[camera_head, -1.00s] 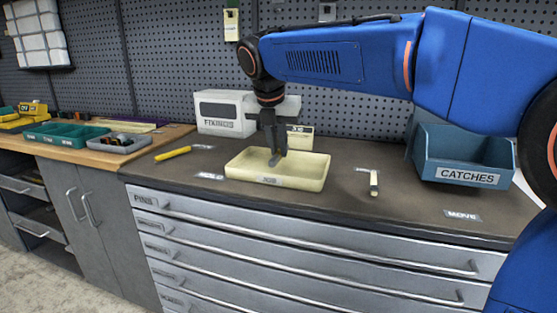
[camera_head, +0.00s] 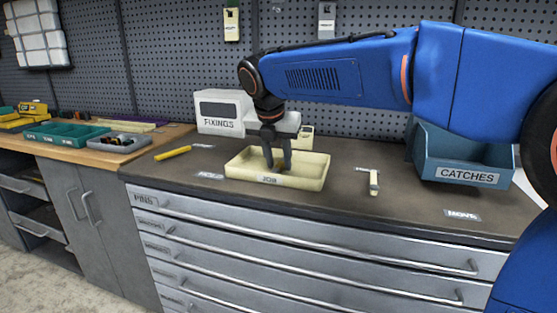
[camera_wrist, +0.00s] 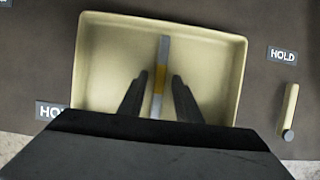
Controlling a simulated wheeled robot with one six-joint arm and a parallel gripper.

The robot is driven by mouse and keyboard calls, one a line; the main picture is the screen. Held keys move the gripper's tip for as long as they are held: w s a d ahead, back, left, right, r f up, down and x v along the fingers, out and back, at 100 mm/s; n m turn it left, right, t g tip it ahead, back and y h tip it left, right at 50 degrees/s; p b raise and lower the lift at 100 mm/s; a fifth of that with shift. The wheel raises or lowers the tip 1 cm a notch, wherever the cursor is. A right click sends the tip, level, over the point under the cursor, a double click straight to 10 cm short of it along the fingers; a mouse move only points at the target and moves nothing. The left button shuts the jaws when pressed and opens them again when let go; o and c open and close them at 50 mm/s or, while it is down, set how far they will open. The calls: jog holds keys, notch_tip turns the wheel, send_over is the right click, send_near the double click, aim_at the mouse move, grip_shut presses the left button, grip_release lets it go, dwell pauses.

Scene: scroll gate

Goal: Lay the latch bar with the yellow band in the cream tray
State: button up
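The latch bar with the yellow band (camera_wrist: 160,80) is a thin grey bar lying lengthwise in the cream tray (camera_wrist: 93,60), as the wrist view shows. The tray also stands on the dark worktop in the head view (camera_head: 313,172). My gripper (camera_head: 277,166) points down over the tray with its two dark fingers apart. In the wrist view the fingertips (camera_wrist: 156,84) are on either side of the bar with gaps, so it is not gripped. The bar is not clear in the head view.
A cream latch piece (camera_head: 374,183) lies right of the tray, and a yellow bar (camera_head: 172,153) lies left. The blue CATCHES bin (camera_head: 465,177) stands at the right and the white FIXINGS box (camera_head: 219,124) behind the tray. HOLD and MOVE labels mark the bare worktop.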

jog(key=shift+r, duration=0.1)
jog(key=v, duration=1.2)
dwell(0.4)
